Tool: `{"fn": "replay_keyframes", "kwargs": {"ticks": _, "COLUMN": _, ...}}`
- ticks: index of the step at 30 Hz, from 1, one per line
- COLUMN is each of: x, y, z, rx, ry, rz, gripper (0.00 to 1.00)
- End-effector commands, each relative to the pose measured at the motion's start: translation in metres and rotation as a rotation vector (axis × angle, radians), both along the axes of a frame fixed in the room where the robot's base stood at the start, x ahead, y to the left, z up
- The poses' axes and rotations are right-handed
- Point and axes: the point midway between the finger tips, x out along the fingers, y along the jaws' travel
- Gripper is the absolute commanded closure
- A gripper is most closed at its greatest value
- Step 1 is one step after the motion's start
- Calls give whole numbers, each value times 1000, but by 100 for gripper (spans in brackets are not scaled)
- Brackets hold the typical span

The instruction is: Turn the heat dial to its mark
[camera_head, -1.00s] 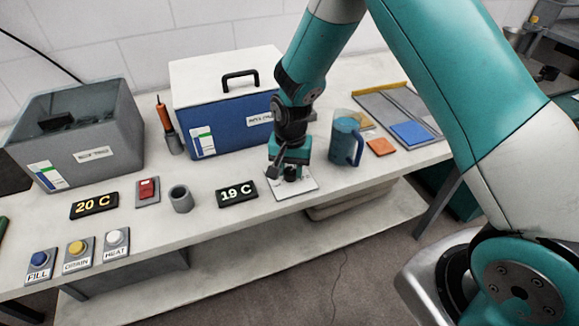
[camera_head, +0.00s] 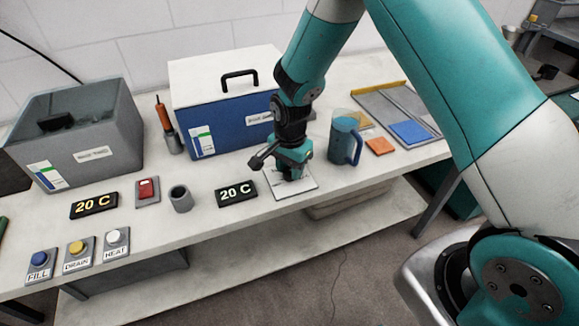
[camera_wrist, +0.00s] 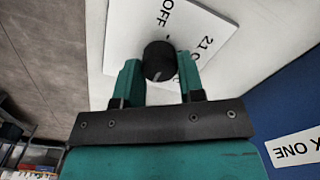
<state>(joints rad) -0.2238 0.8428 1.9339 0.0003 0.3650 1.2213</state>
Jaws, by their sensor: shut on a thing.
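The heat dial (camera_wrist: 160,62) is a black round knob on a white plate (camera_wrist: 208,32), seen in the wrist view. The plate carries the printed marks "OFF" and "21 C". My gripper (camera_wrist: 161,82) has its two teal fingers on either side of the knob, shut on it. In the head view my gripper (camera_head: 291,172) comes down onto the white plate (camera_head: 303,187), and the knob is mostly hidden under it. A black display (camera_head: 236,194) left of the plate reads "20 C".
A second display (camera_head: 94,205) also reads "20 C". A blue box with a white lid (camera_head: 222,75) stands behind my gripper. A blue jug (camera_head: 345,138) is close on the right. A grey tank (camera_head: 110,140), a grey cup (camera_head: 180,198) and labelled buttons are to the left.

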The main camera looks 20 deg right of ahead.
Motion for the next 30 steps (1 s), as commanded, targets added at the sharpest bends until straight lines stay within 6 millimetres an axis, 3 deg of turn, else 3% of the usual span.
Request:
{"fn": "replay_keyframes", "kwargs": {"ticks": 7, "x": 1, "y": 0, "z": 1, "rx": 0, "ry": -2, "rz": -1, "gripper": 88}}
{"fn": "replay_keyframes", "kwargs": {"ticks": 8, "x": 1, "y": 0, "z": 1, "rx": 0, "ry": -2, "rz": -1, "gripper": 62}}
{"fn": "replay_keyframes", "kwargs": {"ticks": 11, "x": 1, "y": 0, "z": 1, "rx": 0, "ry": -2, "rz": -1, "gripper": 39}}
{"fn": "replay_keyframes", "kwargs": {"ticks": 23, "x": 1, "y": 0, "z": 9, "rx": 1, "ry": -3, "rz": 1, "gripper": 39}}
{"fn": "replay_keyframes", "kwargs": {"ticks": 30, "x": 2, "y": 0, "z": 60, "rx": 2, "ry": -8, "rz": 0, "gripper": 39}}
